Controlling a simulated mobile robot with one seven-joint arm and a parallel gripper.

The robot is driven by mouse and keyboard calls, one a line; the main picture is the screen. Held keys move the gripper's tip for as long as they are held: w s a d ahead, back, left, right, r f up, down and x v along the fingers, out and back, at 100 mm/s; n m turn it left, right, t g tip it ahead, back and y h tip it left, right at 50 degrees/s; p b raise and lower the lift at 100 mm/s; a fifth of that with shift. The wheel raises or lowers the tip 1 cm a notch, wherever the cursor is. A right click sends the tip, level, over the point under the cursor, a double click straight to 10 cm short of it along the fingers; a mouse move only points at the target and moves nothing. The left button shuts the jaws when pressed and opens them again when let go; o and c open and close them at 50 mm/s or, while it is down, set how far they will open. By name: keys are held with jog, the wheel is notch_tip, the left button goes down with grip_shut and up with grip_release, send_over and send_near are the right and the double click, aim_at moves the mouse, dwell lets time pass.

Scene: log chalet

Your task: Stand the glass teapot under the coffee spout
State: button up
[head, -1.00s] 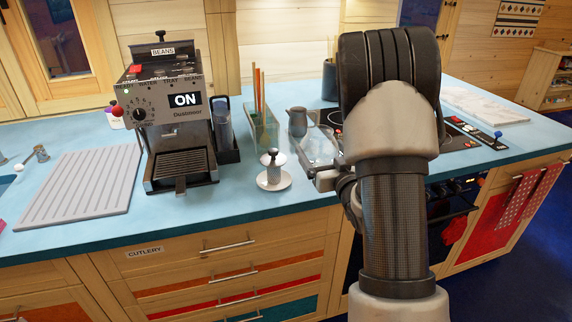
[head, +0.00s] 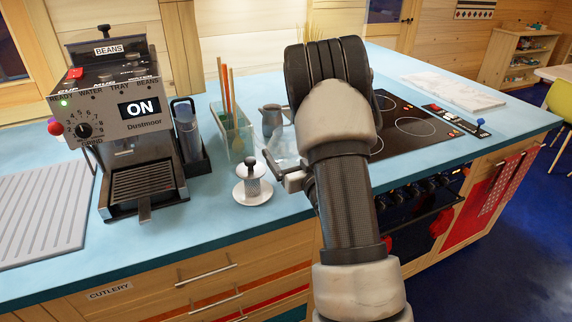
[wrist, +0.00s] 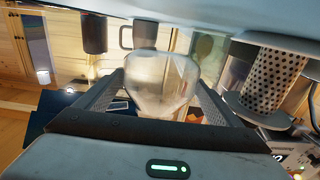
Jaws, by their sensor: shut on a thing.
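The glass teapot (head: 284,146) is clear and hard to make out in the head view, partly behind my arm. In the wrist view the glass teapot (wrist: 160,84) sits between my two fingers. The coffee spout is not clearly visible under the machine's front. Whether the teapot touches the counter I cannot tell.
A glass holder with sticks (head: 234,135), a dark caddy (head: 190,140) and a grey jug (head: 270,119) stand behind. A black hob (head: 412,128) is at right, a ribbed board (head: 42,215) at left.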

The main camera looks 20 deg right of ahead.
jog(key=shift+f, duration=1.95)
jog(key=shift+f+b, duration=0.15)
jog(key=shift+b, duration=0.3)
jog(key=o, duration=1.2)
jog(key=shift+c, duration=0.2)
